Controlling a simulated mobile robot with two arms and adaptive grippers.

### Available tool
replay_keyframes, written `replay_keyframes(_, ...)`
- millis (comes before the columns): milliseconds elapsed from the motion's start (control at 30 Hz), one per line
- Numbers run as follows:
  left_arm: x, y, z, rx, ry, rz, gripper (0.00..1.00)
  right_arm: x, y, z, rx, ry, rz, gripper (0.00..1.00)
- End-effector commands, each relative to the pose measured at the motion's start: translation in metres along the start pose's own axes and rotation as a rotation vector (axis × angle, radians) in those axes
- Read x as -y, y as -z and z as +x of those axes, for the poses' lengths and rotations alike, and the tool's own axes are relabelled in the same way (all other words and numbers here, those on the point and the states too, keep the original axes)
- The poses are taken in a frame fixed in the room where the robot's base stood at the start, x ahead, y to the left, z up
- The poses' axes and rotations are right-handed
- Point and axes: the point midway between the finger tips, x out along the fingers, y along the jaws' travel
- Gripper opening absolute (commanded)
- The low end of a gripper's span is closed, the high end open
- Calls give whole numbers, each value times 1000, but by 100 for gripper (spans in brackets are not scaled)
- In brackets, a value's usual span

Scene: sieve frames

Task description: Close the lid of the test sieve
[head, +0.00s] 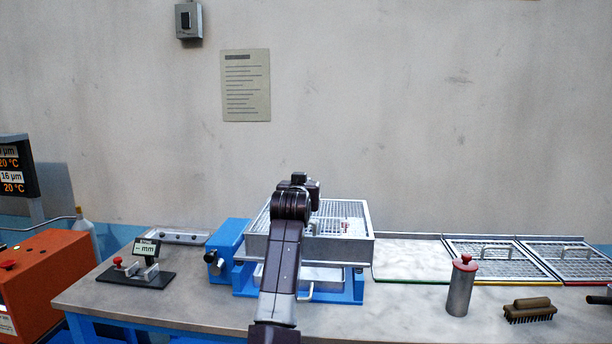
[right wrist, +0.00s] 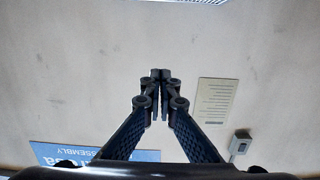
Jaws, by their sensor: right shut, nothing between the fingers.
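The test sieve (head: 335,250) is a square silver box on a blue base (head: 338,290) at the middle of the bench in the head view. Mesh shows in its top, with a small red and white spot on it. My arm covers its left part, so I cannot tell a separate lid or how it stands. My right gripper (right wrist: 160,75) shows shut and empty in the right wrist view, with the wall behind its fingertips. In the head view my dark wrist is in front of the sieve and hides the fingers. My left gripper is not in view.
Mesh frames with handles (head: 483,250) lie at the right. A red-topped cylinder (head: 460,288) and a brush (head: 529,310) stand in front of them. A small gauge (head: 146,250) and an orange machine (head: 45,280) are at the left.

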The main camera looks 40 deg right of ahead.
Motion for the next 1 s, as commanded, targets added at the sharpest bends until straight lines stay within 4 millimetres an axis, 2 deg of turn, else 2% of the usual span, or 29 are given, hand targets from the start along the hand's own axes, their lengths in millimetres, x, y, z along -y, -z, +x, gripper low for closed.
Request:
replay_keyframes(33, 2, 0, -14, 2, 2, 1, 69, -1, 14, 0, 0, 0, -1, 0)
replay_keyframes(67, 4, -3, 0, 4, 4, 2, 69, 1, -5, -6, 2, 1, -1, 0)
replay_keyframes(100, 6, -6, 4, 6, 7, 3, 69, 1, -11, -13, 1, 2, 0, 0)
replay_keyframes(333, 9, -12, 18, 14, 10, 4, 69, 0, -37, -51, 0, 1, 0, 0)
replay_keyframes(500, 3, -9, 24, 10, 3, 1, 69, 0, -50, -71, 0, 1, -1, 0)
replay_keyframes(700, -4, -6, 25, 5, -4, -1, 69, 0, -55, -80, 0, 1, -1, 0)
replay_keyframes(900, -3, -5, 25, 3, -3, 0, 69, 0, -56, -81, 1, 1, -2, 0)
replay_keyframes(1000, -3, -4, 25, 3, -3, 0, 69, 1, -67, -83, 12, 8, -17, 0)
